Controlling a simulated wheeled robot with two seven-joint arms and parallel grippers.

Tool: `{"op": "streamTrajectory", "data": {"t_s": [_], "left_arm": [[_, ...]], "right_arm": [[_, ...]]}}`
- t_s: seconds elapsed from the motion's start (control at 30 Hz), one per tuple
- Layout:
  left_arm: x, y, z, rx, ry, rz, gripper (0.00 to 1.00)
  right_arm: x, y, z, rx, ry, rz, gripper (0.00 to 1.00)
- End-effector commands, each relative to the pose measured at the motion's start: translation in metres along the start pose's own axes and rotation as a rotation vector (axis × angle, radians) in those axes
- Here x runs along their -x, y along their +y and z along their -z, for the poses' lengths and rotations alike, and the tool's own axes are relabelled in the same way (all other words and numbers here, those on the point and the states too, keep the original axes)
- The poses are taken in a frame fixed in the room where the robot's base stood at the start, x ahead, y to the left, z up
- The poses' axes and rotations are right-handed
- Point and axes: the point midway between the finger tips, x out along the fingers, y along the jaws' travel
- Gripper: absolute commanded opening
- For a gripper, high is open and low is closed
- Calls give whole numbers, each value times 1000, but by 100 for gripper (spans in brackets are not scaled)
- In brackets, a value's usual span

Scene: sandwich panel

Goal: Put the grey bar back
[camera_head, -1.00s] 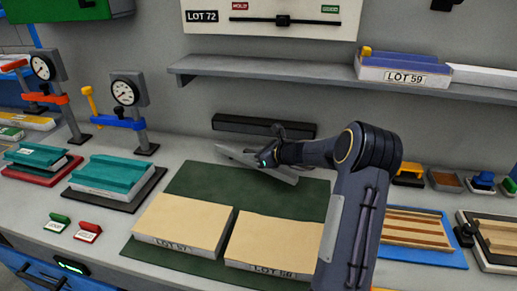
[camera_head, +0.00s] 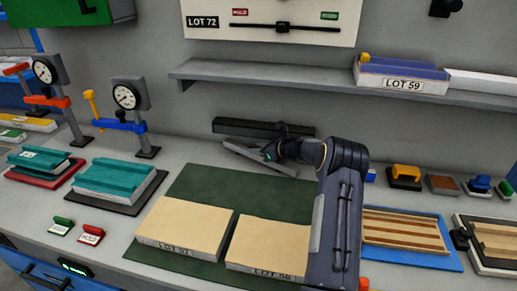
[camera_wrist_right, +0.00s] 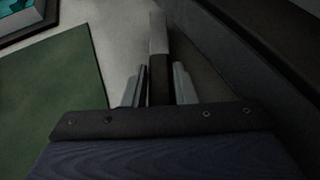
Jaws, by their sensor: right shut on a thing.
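The grey bar (camera_head: 243,151) is a long, light-grey strip at the back of the bench, slanting down to the right, just in front of a black block (camera_head: 245,127) by the wall. My right gripper (camera_head: 270,152) is shut on the bar near its middle and hides part of it. In the right wrist view the bar (camera_wrist_right: 158,33) runs away from between the two fingers of my right gripper (camera_wrist_right: 159,82). I cannot tell whether the bar touches the bench or the black block. My left gripper is not in view.
A green mat (camera_head: 215,187) carries two tan-topped panels, LOT 57 (camera_head: 185,223) and LOT 58 (camera_head: 268,245). A wall shelf (camera_head: 270,77) overhangs the back. Gauge stands (camera_head: 128,97) and teal pieces (camera_head: 115,175) stand left; a blue tray (camera_head: 400,259) lies right.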

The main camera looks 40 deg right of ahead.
Motion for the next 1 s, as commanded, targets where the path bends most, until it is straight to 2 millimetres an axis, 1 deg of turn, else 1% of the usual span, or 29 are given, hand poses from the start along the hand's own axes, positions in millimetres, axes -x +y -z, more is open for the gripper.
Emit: {"op": "streamTrajectory", "data": {"t_s": [0.27,0.43,0.47,0.6,0.9,0.97,1.0], "left_arm": [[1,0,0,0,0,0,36],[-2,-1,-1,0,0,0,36],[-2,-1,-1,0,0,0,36],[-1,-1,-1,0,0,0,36],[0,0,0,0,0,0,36],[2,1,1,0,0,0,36],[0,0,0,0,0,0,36]], "right_arm": [[-1,0,0,3,-7,2,0],[-2,0,4,2,-6,2,0],[-2,0,7,0,-1,1,28],[-2,0,6,0,0,1,46],[-2,0,4,1,-1,1,47],[0,0,2,1,-1,2,47],[4,-1,4,0,0,3,47]]}}
